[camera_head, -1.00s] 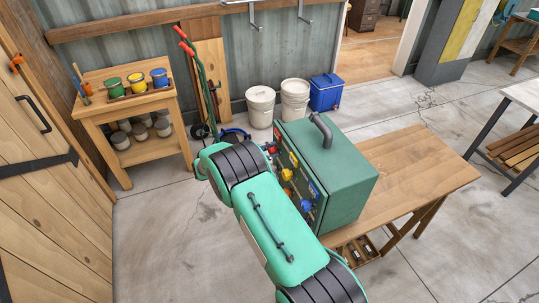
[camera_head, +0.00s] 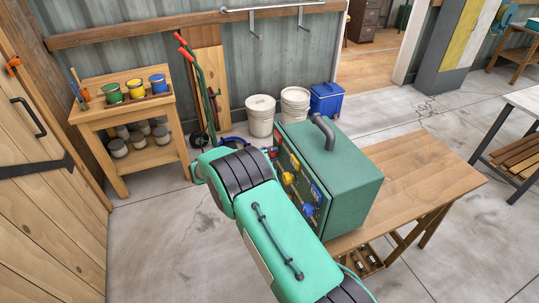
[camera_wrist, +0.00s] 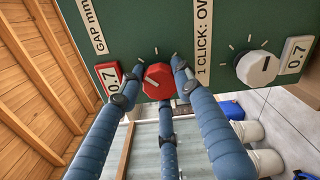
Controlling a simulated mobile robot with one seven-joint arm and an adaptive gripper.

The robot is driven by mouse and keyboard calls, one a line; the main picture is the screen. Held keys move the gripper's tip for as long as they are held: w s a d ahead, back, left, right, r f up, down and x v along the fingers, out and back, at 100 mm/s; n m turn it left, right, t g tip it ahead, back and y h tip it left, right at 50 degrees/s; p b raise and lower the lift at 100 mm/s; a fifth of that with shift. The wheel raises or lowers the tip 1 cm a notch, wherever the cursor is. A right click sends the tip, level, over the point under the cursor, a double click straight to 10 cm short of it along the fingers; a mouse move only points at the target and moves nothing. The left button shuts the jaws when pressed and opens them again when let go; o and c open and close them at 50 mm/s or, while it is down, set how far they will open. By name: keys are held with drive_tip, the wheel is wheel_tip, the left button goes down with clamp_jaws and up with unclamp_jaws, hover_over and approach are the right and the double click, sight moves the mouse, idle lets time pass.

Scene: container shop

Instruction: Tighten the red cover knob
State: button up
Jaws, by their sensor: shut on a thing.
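The red cover knob (camera_wrist: 158,80) is a faceted round knob on the dark green panel of the box, in the middle of the wrist view. A red-framed "0.7" label is left of the knob. In the head view the green box (camera_head: 340,175) with a grey top handle stands on the wooden bench (camera_head: 420,175).
A white knob (camera_wrist: 256,68) with tick marks sits to the right on the panel. Yellow and blue knobs show on the box front in the head view. White buckets (camera_head: 260,115) and a blue cooler (camera_head: 326,99) stand behind. Concrete floor is open left of the box.

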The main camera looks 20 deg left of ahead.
drive_tip(key=o, duration=1.2)
drive_tip(key=shift+s, duration=0.1)
drive_tip(key=v, duration=1.2)
drive_tip(key=shift+d, duration=0.1)
